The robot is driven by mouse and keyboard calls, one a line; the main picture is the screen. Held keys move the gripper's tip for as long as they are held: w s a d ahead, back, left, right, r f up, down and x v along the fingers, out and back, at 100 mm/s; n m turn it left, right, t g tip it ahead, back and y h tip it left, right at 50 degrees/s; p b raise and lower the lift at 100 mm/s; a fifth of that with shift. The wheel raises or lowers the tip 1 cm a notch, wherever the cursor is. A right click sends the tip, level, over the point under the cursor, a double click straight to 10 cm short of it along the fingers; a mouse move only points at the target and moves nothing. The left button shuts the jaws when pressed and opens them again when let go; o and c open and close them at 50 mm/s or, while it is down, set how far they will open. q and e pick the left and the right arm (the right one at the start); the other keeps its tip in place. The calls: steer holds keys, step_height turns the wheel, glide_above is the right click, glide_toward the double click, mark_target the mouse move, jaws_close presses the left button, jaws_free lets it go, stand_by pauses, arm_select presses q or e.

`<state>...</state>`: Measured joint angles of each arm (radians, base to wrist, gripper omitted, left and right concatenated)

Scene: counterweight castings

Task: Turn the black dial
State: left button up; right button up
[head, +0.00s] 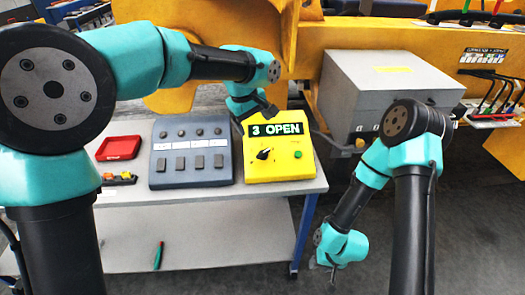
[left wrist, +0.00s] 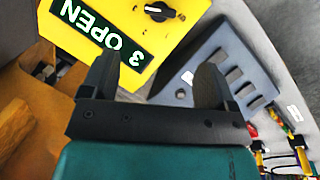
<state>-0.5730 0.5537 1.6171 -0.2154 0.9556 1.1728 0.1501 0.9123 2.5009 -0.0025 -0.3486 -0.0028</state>
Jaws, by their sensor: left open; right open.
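The black dial (head: 264,154) is a small knob with a pointer on the front of a yellow control box (head: 285,168). The box has a dark display (head: 276,130) reading "3 OPEN" and a green button (head: 298,155). In the left wrist view the dial (left wrist: 160,11) shows at the top edge, beyond the fingertips. My left gripper (left wrist: 157,68) is open and empty; in the head view it is partly hidden, at the back of the box, apart from the dial. My right gripper (head: 332,268) points down, right of the table, away from the box, its fingers small in view.
A grey-blue panel (head: 190,150) with several switches stands directly left of the box on the white table (head: 309,186). A red tray (head: 119,147) lies farther left. A grey cabinet (head: 390,80) and yellow machinery stand behind. A green-handled tool (head: 159,256) lies on the lower shelf.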

mark_target(264, 151)
arm_select(q)
steer(key=x, duration=1.3)
steer(key=shift+d+f, duration=0.1)
steer(key=shift+f, duration=0.1)
steer(key=c, duration=0.9)
steer(key=shift+m, duration=0.3)
steer(key=m+y, duration=0.1)
steer(key=m, duration=0.1)
steer(key=m+y, duration=0.1)
steer(key=m, duration=0.2)
steer(key=shift+d+r+g+y, duration=0.1)
steer(key=shift+d+g+y, duration=0.1)
steer(key=shift+g+y, duration=0.15)
steer(key=m+y, duration=0.2)
steer(key=m, duration=0.3)
steer(key=shift+y, duration=0.25)
